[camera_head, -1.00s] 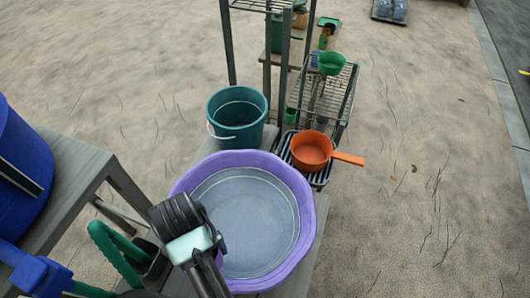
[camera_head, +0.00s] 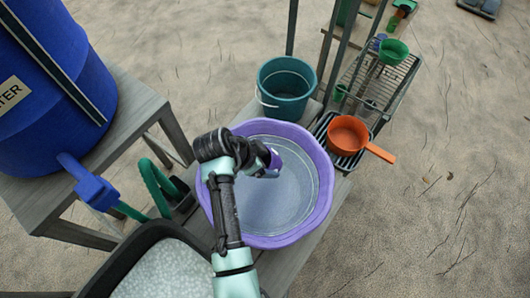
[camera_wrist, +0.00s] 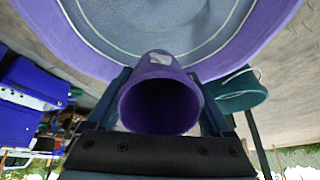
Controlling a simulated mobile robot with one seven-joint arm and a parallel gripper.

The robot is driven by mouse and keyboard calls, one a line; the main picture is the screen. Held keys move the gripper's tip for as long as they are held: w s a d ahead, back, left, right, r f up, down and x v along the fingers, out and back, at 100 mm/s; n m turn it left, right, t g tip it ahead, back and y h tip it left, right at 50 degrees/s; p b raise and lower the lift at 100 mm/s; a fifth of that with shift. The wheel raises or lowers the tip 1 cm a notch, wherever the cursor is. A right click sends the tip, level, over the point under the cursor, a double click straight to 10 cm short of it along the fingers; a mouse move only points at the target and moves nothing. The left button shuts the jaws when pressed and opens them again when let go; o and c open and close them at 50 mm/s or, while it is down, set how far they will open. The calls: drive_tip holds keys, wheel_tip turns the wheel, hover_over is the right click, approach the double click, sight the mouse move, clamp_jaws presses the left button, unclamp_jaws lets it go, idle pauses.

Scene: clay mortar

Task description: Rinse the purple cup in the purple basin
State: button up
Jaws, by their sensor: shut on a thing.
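The purple cup (camera_head: 274,160) is held by my gripper (camera_head: 266,166) over the purple basin (camera_head: 323,180), within its rim as seen from the head camera. In the wrist view the cup (camera_wrist: 158,62) sits between my two fingers, its dark open mouth towards the camera and a pale patch on its side. The basin (camera_wrist: 255,38) fills the top of that view. Its inside is blue-grey with a pale ring, and looks like it holds water. I cannot tell whether the cup touches the water.
A teal bucket (camera_head: 284,104) stands behind the basin. An orange pan (camera_head: 347,133) rests on a black rack to the right. A blue water barrel (camera_head: 40,90) with a blue tap (camera_head: 88,186) is at left. A black-rimmed tub (camera_head: 105,278) is in front.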

wheel_tip(320, 180, down, 19)
drive_tip(key=b, duration=1.6)
drive_tip(key=shift+r+b, duration=0.15)
drive_tip(key=shift+b, duration=0.15)
drive_tip(key=shift+f, duration=0.25)
drive_tip(key=shift+f+b, duration=0.35)
drive_tip(key=shift+b, duration=0.1)
drive_tip(key=shift+r, duration=0.2)
